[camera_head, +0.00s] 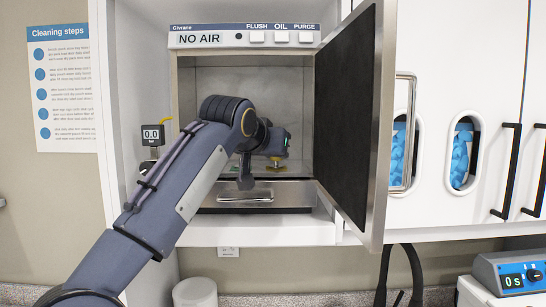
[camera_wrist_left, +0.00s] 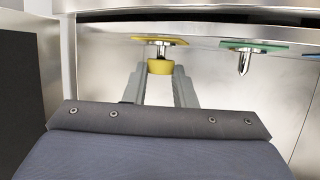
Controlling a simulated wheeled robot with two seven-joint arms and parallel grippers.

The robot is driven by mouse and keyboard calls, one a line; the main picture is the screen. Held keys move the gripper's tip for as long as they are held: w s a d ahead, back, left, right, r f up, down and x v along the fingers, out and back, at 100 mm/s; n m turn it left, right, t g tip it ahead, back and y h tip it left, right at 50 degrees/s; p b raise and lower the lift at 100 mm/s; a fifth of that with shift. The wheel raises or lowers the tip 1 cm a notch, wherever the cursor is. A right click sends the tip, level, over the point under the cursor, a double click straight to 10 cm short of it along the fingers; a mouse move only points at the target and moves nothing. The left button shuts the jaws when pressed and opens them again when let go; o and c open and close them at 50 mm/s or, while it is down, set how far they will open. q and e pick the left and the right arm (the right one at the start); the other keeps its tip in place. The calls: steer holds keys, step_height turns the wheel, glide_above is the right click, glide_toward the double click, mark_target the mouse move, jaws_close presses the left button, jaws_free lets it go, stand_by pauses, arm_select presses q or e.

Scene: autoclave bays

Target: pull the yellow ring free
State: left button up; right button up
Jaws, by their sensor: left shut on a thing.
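The yellow ring (camera_wrist_left: 160,67) is a short thick band in the left wrist view, at the lower end of a metal nozzle (camera_wrist_left: 160,48) under a yellow plate (camera_wrist_left: 145,40). Whether it still sits around the nozzle tip or only touches it, I cannot tell. My left gripper (camera_wrist_left: 160,73) is shut on the ring, one finger on each side. In the head view my left arm reaches into the open steel chamber (camera_head: 215,95), with a small yellow patch (camera_head: 278,166) by the gripper. The fingertips are hard to make out there. My right gripper is out of view.
A second nozzle (camera_wrist_left: 244,63) under a green plate (camera_wrist_left: 255,46) stands to the right. The chamber door (camera_head: 350,110) is swung open on the right. A panel above reads "NO AIR" (camera_head: 199,39). A gauge (camera_head: 152,134) on the left reads 0.0.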

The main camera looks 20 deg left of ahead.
arm_select(q)
steer(key=shift+r, duration=1.3)
